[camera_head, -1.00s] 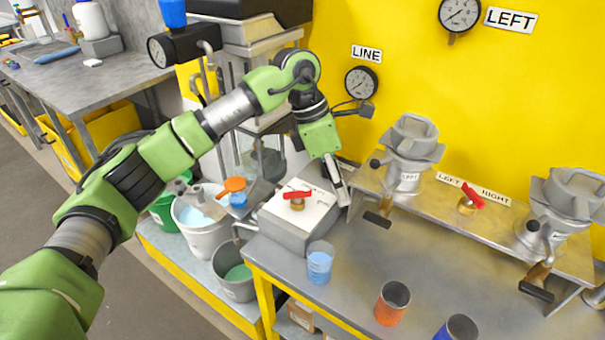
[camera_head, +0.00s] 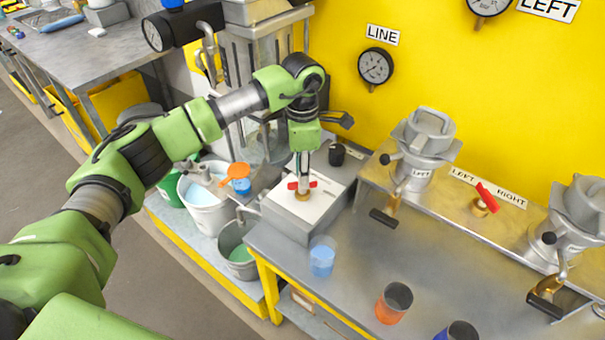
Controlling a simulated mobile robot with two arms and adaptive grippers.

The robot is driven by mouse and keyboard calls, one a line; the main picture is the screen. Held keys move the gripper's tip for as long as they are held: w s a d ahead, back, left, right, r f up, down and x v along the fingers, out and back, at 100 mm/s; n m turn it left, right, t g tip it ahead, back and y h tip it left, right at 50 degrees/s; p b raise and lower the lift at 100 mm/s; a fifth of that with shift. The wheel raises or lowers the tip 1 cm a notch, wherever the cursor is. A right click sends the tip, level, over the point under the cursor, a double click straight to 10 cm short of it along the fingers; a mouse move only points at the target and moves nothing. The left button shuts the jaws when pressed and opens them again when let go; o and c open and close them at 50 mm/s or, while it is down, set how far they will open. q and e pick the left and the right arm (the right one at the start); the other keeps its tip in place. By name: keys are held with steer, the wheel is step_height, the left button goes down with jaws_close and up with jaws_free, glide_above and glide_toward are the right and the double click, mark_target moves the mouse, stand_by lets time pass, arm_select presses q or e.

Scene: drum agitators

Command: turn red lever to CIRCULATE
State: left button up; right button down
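A red lever (camera_head: 312,184) sits on a brass stem on top of a grey box with a pale top plate (camera_head: 325,203). It lies roughly left to right in the picture. The lettering on the plate is too small to read. My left gripper (camera_head: 303,183) points straight down over this lever, with its fingertips at the lever's middle, hiding part of it. I cannot tell whether the fingers touch it or how far apart they are. A second red lever (camera_head: 487,197) stands on the shelf between the LEFT and RIGHT labels. My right gripper is not in view.
A black knob (camera_head: 337,154) stands close behind the gripper. A blue cup (camera_head: 322,256) and an orange cup (camera_head: 394,303) stand on the bench. The metal LEFT vessel (camera_head: 421,150) is to the right. Buckets (camera_head: 204,206) stand at the left.

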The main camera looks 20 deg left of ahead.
arm_select(q)
steer(key=shift+s+f, duration=0.1)
steer(key=shift+f, duration=0.9)
jaws_close()
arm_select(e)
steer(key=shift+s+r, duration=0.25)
